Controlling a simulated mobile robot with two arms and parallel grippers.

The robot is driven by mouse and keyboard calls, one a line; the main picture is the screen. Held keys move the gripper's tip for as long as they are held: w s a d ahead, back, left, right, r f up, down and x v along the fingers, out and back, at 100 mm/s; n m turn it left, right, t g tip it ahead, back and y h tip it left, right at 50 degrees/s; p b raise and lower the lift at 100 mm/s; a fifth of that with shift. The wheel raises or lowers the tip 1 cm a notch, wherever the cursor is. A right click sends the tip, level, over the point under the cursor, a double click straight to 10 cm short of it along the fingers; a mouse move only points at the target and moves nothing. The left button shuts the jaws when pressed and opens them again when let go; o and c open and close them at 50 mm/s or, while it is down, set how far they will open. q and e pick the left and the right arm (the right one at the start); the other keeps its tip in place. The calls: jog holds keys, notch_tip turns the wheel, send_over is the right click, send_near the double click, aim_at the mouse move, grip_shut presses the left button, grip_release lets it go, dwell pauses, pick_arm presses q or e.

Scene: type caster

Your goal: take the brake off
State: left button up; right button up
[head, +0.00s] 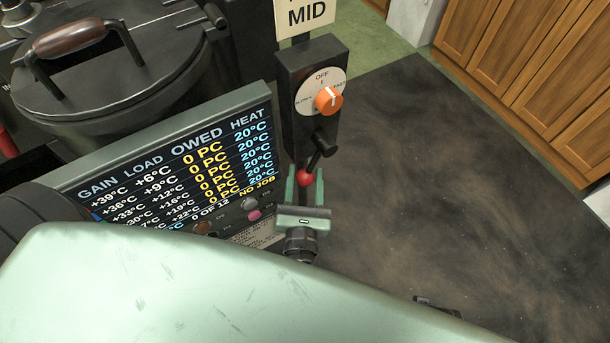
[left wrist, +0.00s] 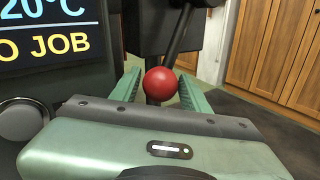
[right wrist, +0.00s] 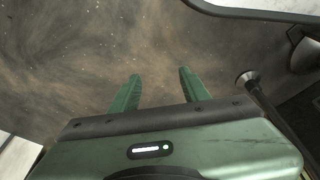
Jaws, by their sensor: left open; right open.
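The brake appears to be the black lever (head: 317,158) with a red ball knob (head: 305,178), on the lower part of a black control box (head: 294,116). The lever slants down and left from its pivot to the ball. My left gripper (head: 304,184) is open, with its green fingers on either side of the ball. In the left wrist view the red ball (left wrist: 161,84) sits between the fingers, and I cannot tell whether either touches it. My right gripper (right wrist: 160,80) is open and empty over the dark floor.
The box has an orange knob (head: 328,99) on a dial and a "MID" sign (head: 305,14) above it. A screen panel (head: 180,165) stands left of the lever, with a lidded black pot (head: 115,80) behind. Wooden cabinets (head: 535,60) line the right; the floor between is clear.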

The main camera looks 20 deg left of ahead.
pick_arm(q)
grip_shut()
